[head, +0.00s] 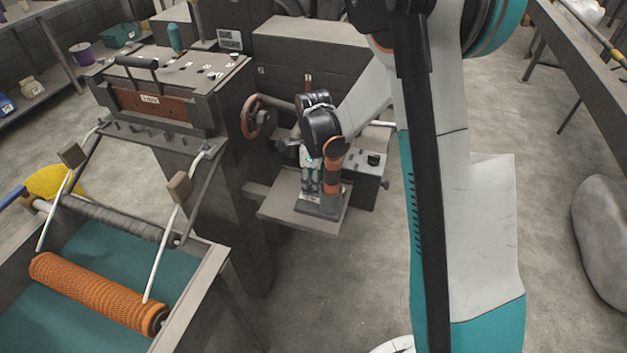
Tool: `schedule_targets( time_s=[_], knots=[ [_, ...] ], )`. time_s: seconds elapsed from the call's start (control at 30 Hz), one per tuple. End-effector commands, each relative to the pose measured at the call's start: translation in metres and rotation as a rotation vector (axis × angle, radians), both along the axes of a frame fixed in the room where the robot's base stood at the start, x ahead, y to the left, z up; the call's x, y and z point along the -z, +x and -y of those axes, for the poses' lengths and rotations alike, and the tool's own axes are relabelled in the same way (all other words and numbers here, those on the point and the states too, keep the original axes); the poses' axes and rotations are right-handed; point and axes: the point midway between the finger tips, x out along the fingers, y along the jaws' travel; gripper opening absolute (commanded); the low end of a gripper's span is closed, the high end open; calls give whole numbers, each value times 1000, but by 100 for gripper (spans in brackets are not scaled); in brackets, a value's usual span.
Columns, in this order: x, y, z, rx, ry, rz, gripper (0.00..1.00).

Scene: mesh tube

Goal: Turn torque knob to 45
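A grey control box (366,185) stands on a small side shelf right of the machine. A small black knob (374,158) shows on its top right part; I cannot read any label or scale, and cannot tell whether it is the torque knob. My gripper (321,196) points down over the shelf, in front of the left part of the box. My wrist and gripper hide that part, and a knob there would be hidden. The fingers are small and partly covered, so I cannot tell if they are open or touching anything.
A red handwheel (254,117) is on the machine's side, left of my wrist. The shelf (285,207) has a bare left part. An orange mesh roll (95,290) lies in the teal-lined trough at lower left. Open floor lies below the shelf.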

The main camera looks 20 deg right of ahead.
Motion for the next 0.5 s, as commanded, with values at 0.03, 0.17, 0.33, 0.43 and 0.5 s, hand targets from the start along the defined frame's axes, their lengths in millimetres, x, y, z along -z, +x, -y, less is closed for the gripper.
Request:
schedule_targets(
  time_s=[0.03, 0.17, 0.33, 0.43, 0.5],
  knots=[
    [0, 0, 0, 0, 0, 0, 22],
    [0, 0, 0, 0, 0, 0, 9],
    [0, 0, 0, 42, 0, 0, 9],
    [0, 0, 0, 97, 0, 0, 9],
    [0, 0, 0, 121, 0, 0, 9]
  ],
)
